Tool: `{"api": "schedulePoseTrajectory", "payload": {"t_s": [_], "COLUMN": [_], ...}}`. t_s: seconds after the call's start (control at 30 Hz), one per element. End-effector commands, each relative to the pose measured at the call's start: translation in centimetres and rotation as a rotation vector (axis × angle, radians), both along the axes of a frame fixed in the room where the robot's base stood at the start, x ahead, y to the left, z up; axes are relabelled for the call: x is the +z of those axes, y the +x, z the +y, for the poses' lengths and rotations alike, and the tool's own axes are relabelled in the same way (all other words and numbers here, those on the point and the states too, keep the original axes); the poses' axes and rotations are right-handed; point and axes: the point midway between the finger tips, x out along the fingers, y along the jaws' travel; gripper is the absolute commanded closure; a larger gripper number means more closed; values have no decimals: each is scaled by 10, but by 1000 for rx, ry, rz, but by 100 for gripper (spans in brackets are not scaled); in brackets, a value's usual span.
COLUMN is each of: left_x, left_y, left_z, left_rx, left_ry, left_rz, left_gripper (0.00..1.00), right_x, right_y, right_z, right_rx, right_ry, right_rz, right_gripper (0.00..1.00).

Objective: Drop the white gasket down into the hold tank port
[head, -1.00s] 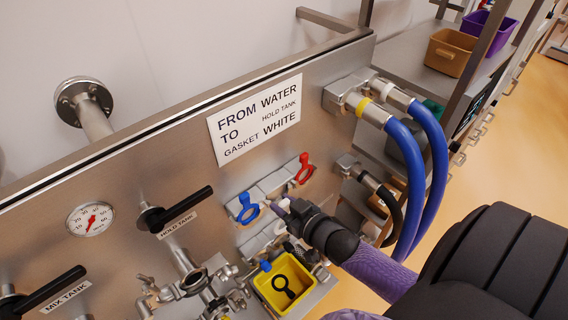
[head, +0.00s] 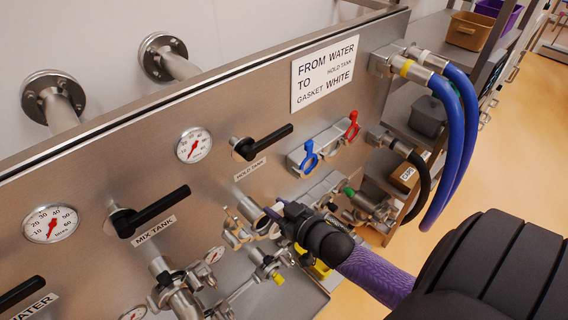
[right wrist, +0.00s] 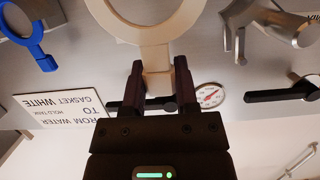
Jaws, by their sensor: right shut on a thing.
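My right gripper (head: 276,210) is shut on the tab of the white gasket (right wrist: 156,56), a cream-white ring that fills the top of the right wrist view. In the head view the gasket is mostly hidden by the gripper and the fittings. The gripper is in front of the panel, just right of the hold tank pipe (head: 241,200) below the HOLD TANK handle (head: 264,142). An open clamp (head: 236,232) hangs by that pipe's lower end. The port opening itself cannot be made out. My left gripper is not in view.
A blue ring tool (head: 309,158) and a red one (head: 352,127) hang on a rack to the right. The mix tank pipe (head: 165,268) and other fittings stand left and below. Blue hoses (head: 462,140) hang at right.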

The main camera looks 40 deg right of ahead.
Motion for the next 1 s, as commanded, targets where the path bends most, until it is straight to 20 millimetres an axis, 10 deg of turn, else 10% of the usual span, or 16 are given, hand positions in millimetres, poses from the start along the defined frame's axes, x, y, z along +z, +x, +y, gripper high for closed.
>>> {"api": "schedulePoseTrajectory", "payload": {"t_s": [0.43, 1.0], "left_x": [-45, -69], "left_y": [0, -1], "left_z": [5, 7], "left_rx": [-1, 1], "left_ry": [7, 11], "left_rz": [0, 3], "left_gripper": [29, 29], "right_x": [-11, -46], "right_y": [57, 55], "right_z": [4, 4], "right_rx": [1, 0], "right_ry": [-1, 0], "right_rz": [-3, 0], "right_gripper": [100, 100]}}
